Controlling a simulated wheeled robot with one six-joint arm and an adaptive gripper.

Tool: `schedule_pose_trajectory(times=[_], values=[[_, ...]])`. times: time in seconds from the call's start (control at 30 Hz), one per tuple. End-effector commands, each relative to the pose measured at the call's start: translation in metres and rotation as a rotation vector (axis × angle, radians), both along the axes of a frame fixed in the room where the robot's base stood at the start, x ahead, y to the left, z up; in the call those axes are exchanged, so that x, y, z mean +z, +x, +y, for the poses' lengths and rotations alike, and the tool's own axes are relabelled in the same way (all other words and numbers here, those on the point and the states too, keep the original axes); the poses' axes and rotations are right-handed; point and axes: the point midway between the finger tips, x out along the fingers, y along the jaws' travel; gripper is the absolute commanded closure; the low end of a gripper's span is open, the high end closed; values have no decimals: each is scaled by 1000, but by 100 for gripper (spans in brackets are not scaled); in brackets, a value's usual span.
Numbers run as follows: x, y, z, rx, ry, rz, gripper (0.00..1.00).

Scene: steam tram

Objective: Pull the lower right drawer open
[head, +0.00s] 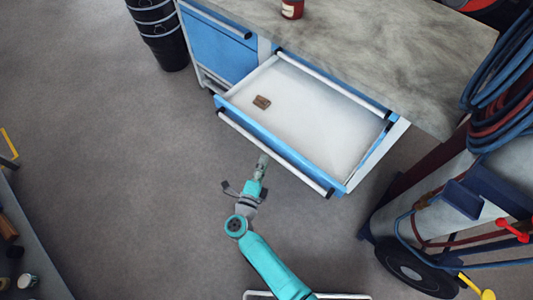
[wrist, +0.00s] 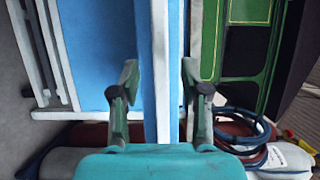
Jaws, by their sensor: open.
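The lower right drawer (head: 340,125) stands far out from the blue workbench. Its white inside shows, with a small brown block (head: 262,102) lying in it. The drawer has a white bar handle (head: 295,170) with black ends along its blue front. My gripper (head: 263,160) is at the middle of this handle, on its outer side. In the wrist view my gripper (wrist: 157,88) has its two fingers apart. A pale upright bar, seemingly the handle (wrist: 160,60), shows between them, with no finger visibly closed on it. Whether either finger touches it is hard to tell.
Another bar handle (head: 335,82) runs under the grey worktop (head: 400,50), above the open drawer. A red can (head: 292,9) stands on the worktop. Black bins (head: 160,35) are at upper left. A wheeled hose cart (head: 425,215) stands at right.

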Motion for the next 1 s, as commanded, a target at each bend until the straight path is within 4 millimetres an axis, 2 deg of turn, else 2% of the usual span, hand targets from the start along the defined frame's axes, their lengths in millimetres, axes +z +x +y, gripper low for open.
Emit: schedule_pose_trajectory(times=[0.03,0.2,0.4,1.0], values=[[0,-11,4,5,0,0,54],[0,-39,12,4,1,0,54],[0,-56,16,2,1,0,54],[0,-60,17,0,1,0,54]])
